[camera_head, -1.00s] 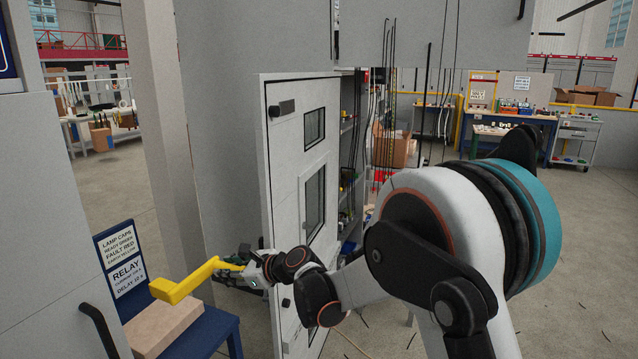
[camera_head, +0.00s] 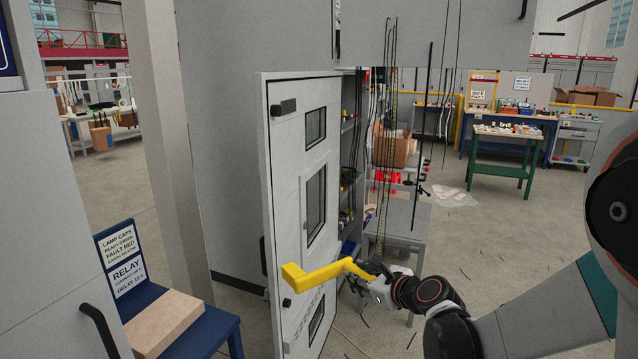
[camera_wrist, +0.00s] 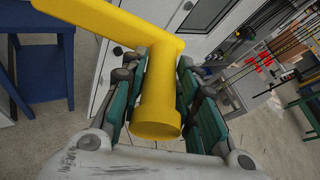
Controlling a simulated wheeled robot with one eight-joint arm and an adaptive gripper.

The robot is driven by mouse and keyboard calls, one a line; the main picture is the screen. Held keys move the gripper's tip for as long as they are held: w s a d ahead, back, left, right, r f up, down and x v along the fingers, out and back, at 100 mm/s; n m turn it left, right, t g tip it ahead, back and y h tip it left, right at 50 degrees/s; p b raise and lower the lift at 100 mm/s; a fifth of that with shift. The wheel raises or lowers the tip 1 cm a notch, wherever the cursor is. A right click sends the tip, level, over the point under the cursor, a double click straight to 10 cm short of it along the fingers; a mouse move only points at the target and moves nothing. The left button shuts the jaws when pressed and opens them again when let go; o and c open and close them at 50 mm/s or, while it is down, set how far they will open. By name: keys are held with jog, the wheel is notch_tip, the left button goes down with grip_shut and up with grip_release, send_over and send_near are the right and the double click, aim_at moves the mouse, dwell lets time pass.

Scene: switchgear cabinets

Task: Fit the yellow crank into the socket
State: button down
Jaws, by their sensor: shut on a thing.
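The yellow crank (camera_head: 322,275) is held in my gripper (camera_head: 365,275), in front of the lower part of the open cabinet door. Its bent arm points left in the head view, with a short block at the far end. In the wrist view the crank (camera_wrist: 158,100) lies between the green-padded fingers of my gripper (camera_wrist: 155,95), which are shut on it. Its round end faces the wrist camera. The crank is clear of the door, as far as I can tell. I cannot make out the socket in either view.
The grey cabinet door (camera_head: 290,190) stands open, with shelves and hanging cables behind it. A grey table (camera_head: 400,225) stands right of the door. Floor at centre right is largely clear.

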jog(key=s+d+m+t+h, duration=0.1)
jog(key=s+d, duration=0.4)
jog(key=d, duration=0.5)
jog(key=shift+s+m+h, duration=0.35)
jog(key=shift+m+h, duration=0.35)
jog(key=shift+h, duration=0.1)
